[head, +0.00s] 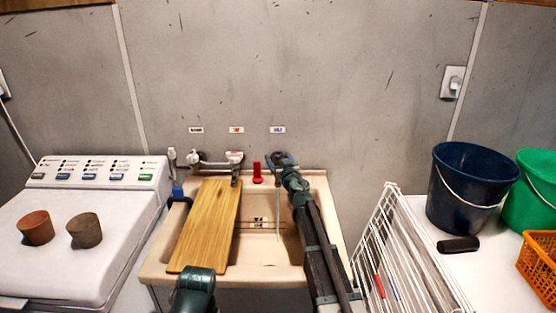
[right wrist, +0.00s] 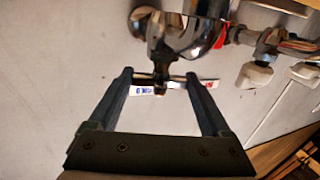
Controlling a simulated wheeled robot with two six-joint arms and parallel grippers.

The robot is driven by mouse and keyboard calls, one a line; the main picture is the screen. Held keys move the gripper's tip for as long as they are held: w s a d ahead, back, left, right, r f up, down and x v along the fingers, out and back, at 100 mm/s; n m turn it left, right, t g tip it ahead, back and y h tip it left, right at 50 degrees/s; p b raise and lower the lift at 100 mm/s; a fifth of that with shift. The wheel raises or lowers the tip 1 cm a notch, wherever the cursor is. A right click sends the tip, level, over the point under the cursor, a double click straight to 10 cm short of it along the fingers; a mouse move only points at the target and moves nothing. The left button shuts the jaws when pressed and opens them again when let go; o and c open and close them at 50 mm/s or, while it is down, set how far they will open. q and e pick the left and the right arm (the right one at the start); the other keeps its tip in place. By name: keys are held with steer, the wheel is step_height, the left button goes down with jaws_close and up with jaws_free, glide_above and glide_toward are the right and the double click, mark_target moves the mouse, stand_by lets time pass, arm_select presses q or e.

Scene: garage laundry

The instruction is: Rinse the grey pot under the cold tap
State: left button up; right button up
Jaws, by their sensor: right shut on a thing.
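The grey pot (head: 84,230), a grey-brown cup-shaped pot, stands on the white washing machine at left, right of a terracotta pot (head: 36,228). My right gripper (head: 281,159) is at the cold tap below the blue label (head: 277,129), at the back right of the sink. In the right wrist view its fingers (right wrist: 161,76) are shut on the cold tap's handle (right wrist: 162,79). A thin pale vertical streak (head: 278,218) below this tap looks like running water. My left gripper is not in view; a link of mine shows at the bottom.
A wooden board (head: 207,226) lies over the left part of the beige sink (head: 332,240); the right part is open. A red item (head: 257,173) stands on the back rim. A white wire rack (head: 386,235), blue bucket (head: 465,190), green bucket (head: 532,190) and orange basket (head: 540,262) are at right.

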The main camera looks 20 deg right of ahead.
steer(key=o, duration=1.2)
steer(key=shift+c, duration=0.2)
steer(key=s, duration=1.3)
steer(key=shift+s+d, duration=0.15)
steer(key=shift+s, duration=0.25)
